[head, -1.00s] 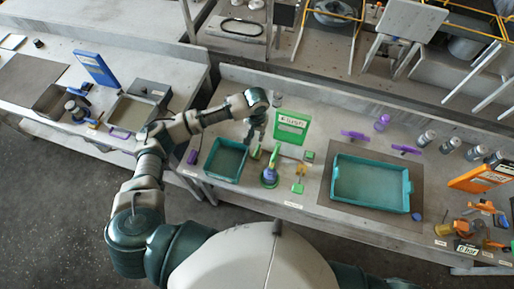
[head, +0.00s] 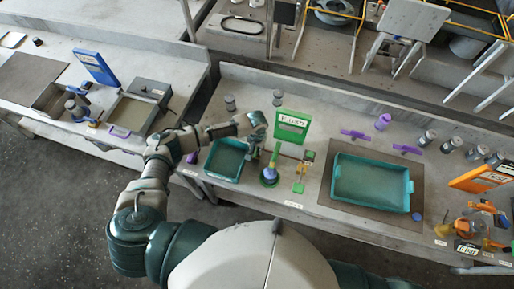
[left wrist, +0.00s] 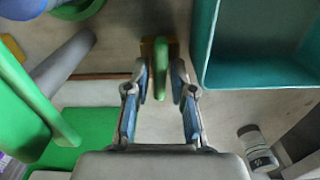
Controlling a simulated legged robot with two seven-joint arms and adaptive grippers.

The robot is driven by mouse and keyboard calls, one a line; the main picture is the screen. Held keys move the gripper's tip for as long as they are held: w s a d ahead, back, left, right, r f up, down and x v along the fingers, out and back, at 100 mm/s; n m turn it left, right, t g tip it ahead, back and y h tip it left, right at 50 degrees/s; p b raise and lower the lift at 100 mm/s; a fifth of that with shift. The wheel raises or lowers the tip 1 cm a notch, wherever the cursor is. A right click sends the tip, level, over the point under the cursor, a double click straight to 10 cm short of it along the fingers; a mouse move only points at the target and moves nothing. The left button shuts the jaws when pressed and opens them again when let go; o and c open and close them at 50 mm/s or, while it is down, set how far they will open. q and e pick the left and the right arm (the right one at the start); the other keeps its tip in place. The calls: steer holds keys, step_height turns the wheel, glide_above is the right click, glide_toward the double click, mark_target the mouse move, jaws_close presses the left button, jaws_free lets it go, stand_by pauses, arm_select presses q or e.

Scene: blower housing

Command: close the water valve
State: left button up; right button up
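The valve, with a green upright handle (left wrist: 160,68) on an orange base, shows in the left wrist view. In the head view it is mostly hidden by my left gripper, between the teal bin and the green-and-blue item. My left gripper (left wrist: 160,105) is open, with its two blue-padded fingers on either side of the handle line. The handle is just beyond or between the fingertips; I cannot tell whether they touch it. In the head view, the left gripper (head: 254,150) is low over the bench. My right gripper is not in view.
The teal bin (head: 215,172) stands left of the gripper, and it also shows in the left wrist view (left wrist: 207,50). A green sign (head: 292,127) stands behind. A green-and-blue item (head: 269,174) and a yellow-green fixture (head: 299,175) are close on the right. A large teal tray (head: 371,201) lies further right.

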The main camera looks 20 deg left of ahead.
arm_select(q)
jaws_close()
steer(key=m+p, duration=0.2)
steer(key=m, duration=0.1)
steer(key=shift+r+m+p, duration=0.15)
steer(key=shift+m+p, duration=0.15)
steer(key=shift+p, duration=0.05)
steer(key=m+p, duration=0.1)
steer(key=m, duration=0.2)
steer(key=shift+m, duration=0.4)
steer(key=m+p, duration=0.1)
steer(key=m, duration=0.3)
steer(key=shift+p, duration=0.3)
steer(key=m, duration=0.5)
steer(key=shift+m, duration=0.3)
steer(key=shift+o, duration=0.5)
jaws_free()
